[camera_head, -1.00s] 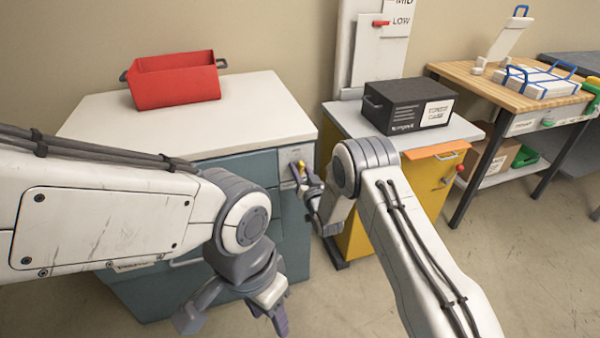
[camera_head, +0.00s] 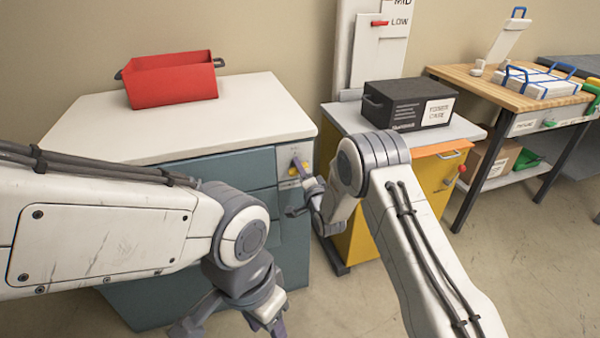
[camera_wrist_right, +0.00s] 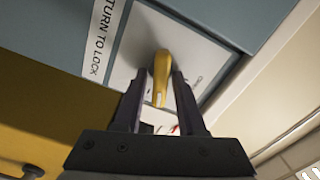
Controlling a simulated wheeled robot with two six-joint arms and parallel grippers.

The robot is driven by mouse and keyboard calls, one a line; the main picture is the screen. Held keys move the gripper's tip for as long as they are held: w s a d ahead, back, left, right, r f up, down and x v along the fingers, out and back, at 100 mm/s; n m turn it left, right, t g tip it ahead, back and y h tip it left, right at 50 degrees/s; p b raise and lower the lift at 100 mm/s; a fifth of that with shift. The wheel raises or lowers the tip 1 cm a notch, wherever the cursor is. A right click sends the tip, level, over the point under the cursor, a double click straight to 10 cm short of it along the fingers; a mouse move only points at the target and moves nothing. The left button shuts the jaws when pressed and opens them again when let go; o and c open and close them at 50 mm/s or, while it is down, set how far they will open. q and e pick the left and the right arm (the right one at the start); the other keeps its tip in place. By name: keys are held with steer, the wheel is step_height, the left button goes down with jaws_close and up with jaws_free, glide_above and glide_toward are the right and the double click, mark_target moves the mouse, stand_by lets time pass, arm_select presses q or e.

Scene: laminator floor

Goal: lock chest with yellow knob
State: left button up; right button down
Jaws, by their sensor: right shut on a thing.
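The chest (camera_head: 150,140) is a blue-grey drawer cabinet with a white top, at the left in the head view. Its yellow knob (camera_head: 293,169) is on a pale panel at the front's upper right. In the right wrist view the knob (camera_wrist_right: 161,72) stands out from the panel, beside a "TURN TO LOCK" label (camera_wrist_right: 101,38). My right gripper (camera_wrist_right: 158,88) is shut on the knob, one finger on each side. In the head view this gripper (camera_head: 302,188) is small and partly hidden by its wrist. My left gripper (camera_head: 232,322) is open and empty, low in front of the chest.
A red bin (camera_head: 172,82) stands on the chest. To the right are a yellow cabinet (camera_head: 430,185) with a black case (camera_head: 408,104) on top, and a wooden bench (camera_head: 490,92). The floor at the lower right is clear.

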steer(key=shift+d+f+m+b, duration=0.15)
steer(key=shift+m+b, duration=0.45)
steer(key=shift+m, duration=1.4)
steer(key=c, duration=0.8)
jaws_free()
steer(key=v, duration=1)
steer(key=shift+s+p, duration=0.25)
steer(key=shift+p, duration=0.05)
steer(key=shift+d, duration=0.1)
